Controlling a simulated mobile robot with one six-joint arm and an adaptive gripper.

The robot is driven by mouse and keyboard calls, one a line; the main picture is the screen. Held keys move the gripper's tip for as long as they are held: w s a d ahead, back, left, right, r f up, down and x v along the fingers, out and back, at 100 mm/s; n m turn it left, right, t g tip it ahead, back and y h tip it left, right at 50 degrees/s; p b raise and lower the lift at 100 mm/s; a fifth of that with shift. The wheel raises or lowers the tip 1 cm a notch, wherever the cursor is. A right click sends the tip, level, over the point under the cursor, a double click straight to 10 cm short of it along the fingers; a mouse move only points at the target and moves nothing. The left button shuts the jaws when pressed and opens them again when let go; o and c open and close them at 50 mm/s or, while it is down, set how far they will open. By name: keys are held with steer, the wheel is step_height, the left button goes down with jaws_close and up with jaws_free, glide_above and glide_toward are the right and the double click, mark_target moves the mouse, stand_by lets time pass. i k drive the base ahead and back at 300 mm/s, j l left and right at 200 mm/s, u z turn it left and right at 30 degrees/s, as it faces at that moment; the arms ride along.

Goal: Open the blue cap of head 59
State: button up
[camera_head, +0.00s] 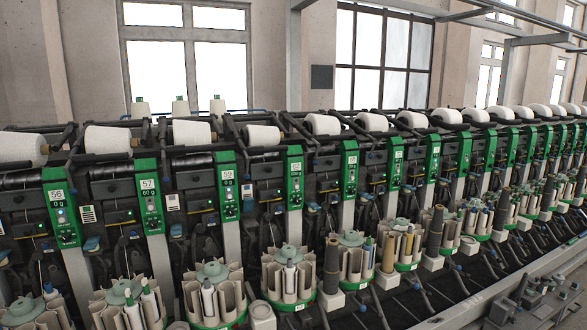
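The green panel (227,186) marked 59 stands left of the middle of the winder row, between the panel marked 57 (149,196) and another green panel (294,178). A small blue part (176,230) sits low between panels 57 and 59. It may be the blue cap of head 59, but I cannot tell for sure, nor whether it is open or shut. Similar blue parts show at neighbouring heads, one of them (91,243) left of panel 57. My gripper is not in view.
White yarn cones (192,132) line the top of the winder. Round magazines (213,292) with pale pockets and some bobbins stick out in front of the heads. Dark bobbins (332,262) stand between some magazines. A grey metal rail (470,303) runs along the lower right.

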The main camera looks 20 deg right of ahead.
mark_target(176, 229)
steer(key=i+j, duration=0.25)
steer(key=j, duration=0.15)
steer(key=i+j, duration=0.2)
steer(key=j, duration=0.2)
steer(key=i+j, duration=0.5)
steer(key=j, duration=0.25)
steer(key=i+j, duration=0.25)
steer(key=j, duration=0.15)
steer(key=z, duration=0.05)
